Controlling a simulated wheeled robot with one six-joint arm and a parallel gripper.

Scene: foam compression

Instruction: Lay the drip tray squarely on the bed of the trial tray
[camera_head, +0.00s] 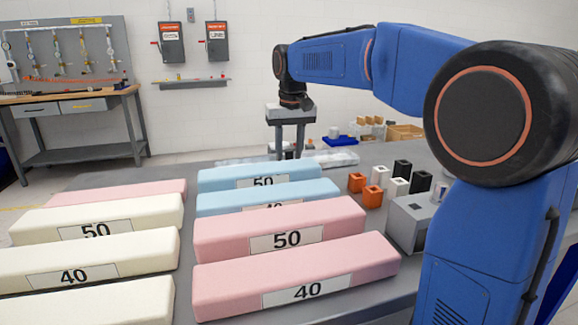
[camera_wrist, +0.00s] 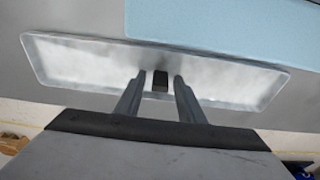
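A long, shallow, shiny metal tray (camera_wrist: 85,65) with a raised rim lies below my gripper (camera_wrist: 160,80) in the wrist view. It also shows in the head view (camera_head: 336,158), at the far side of the table behind the blue foam bars. I cannot tell whether it is the drip tray or the trial tray. A small dark block (camera_wrist: 160,82) shows between my fingertips, with gaps on both sides. My gripper points down at the tray's middle in the head view (camera_head: 288,150). Its fingers are apart; contact with the tray cannot be told.
Blue foam bars (camera_head: 270,192) lie just in front of the tray. Pink bars (camera_head: 225,284) and cream bars (camera_head: 150,250) fill the near table. Small orange, white and black blocks (camera_head: 398,186) and a grey box (camera_head: 406,225) stand at the right. A blue tray (camera_head: 340,141) sits farther back.

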